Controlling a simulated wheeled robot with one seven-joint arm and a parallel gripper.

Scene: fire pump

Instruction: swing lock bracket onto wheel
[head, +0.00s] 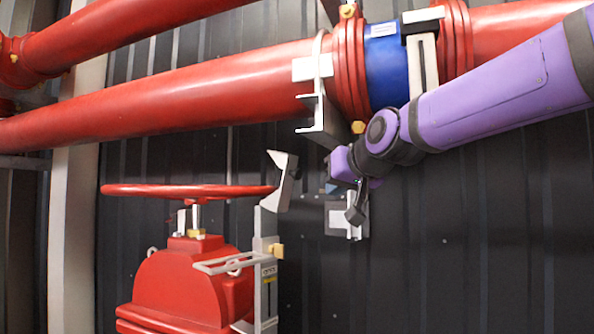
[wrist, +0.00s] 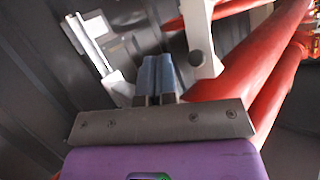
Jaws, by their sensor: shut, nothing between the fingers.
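The wheel (head: 190,190) is a flat red handwheel on top of a red valve at the left in the head view. The pale metal lock bracket (head: 283,178) stands tilted just right of the wheel's rim, above an upright metal post (head: 265,245). My gripper (head: 329,188) is to the right of the bracket, apart from it. In the wrist view its blue fingers (wrist: 155,78) are together with nothing between them. A pale metal piece (wrist: 200,40) shows beyond the fingers there; I cannot tell whether it is the bracket.
Large red pipes (head: 180,90) cross above, with a metal pipe support (head: 316,90) hanging close over my gripper. A grey wall plate (head: 338,219) with a metal bar sits below and behind my gripper. The dark ribbed wall (head: 440,240) is bare at the lower right.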

